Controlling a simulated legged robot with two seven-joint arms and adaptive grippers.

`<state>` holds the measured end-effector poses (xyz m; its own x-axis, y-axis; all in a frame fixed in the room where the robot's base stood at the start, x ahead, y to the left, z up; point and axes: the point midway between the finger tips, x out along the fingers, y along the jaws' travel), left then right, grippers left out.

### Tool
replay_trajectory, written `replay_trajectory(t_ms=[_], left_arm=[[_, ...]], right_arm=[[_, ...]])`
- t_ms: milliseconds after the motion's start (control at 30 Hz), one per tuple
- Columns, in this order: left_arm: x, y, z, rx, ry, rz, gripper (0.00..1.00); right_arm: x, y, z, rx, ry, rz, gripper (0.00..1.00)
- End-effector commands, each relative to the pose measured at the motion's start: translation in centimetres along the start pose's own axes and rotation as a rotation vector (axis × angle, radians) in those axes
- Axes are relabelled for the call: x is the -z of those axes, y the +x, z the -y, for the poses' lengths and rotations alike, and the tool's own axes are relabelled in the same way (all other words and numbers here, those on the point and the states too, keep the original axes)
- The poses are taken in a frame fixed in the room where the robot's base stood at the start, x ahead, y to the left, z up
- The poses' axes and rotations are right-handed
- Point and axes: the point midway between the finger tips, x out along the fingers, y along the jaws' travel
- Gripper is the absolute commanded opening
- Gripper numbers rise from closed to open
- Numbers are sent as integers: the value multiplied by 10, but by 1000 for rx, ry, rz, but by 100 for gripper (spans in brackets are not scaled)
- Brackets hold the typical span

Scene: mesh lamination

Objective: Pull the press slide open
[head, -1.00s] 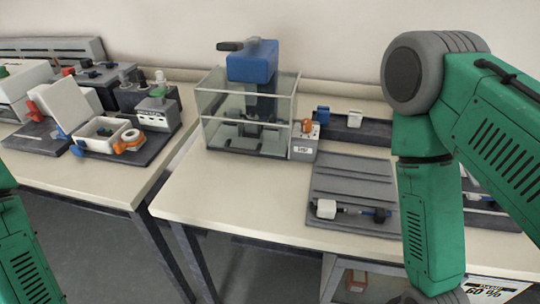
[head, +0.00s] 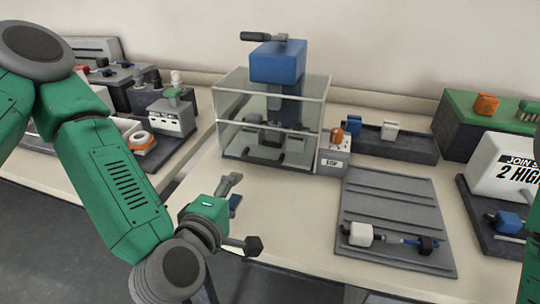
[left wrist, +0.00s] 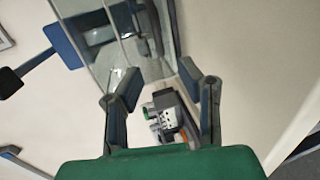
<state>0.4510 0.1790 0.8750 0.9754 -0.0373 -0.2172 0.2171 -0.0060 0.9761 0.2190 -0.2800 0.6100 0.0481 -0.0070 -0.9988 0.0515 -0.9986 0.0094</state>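The press (head: 277,62) has a blue head on a dark column and stands inside a clear-walled guard box (head: 229,108) on the middle table. Low in the box, a dark slide with a handle (head: 264,156) shows through the front; it looks pushed in, though the glass blurs its exact position. My left gripper (head: 234,191) is in front of the box, apart from it, near the table's front edge. In the left wrist view its two fingers (left wrist: 170,90) are spread with nothing between them. My right gripper is not visible.
A small control box with an orange knob (head: 333,154) stands at the guard's right. A grey ribbed tray (head: 390,204) lies right of it, holding small white and dark parts. A dark bin (head: 417,146) stands behind. The table in front of the guard is mostly clear.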

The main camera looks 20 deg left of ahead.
Motion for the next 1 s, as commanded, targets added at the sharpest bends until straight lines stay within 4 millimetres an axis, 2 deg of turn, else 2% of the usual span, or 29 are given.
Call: replay_trajectory(t_ms=[133,267,500,700,833,1000], left_arm=[[1,7,-2,-8,-7,-6,32],[1,26,-2,-7,-6,-7,32],[2,79,-1,-6,-6,-7,32],[1,115,-1,-5,-4,-5,32],[1,130,0,-4,-4,-4,32],[1,138,-1,-3,-4,-3,32]], right_arm=[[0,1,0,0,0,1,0],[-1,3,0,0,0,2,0],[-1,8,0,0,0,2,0],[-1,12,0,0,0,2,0],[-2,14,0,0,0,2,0],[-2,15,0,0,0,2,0]])
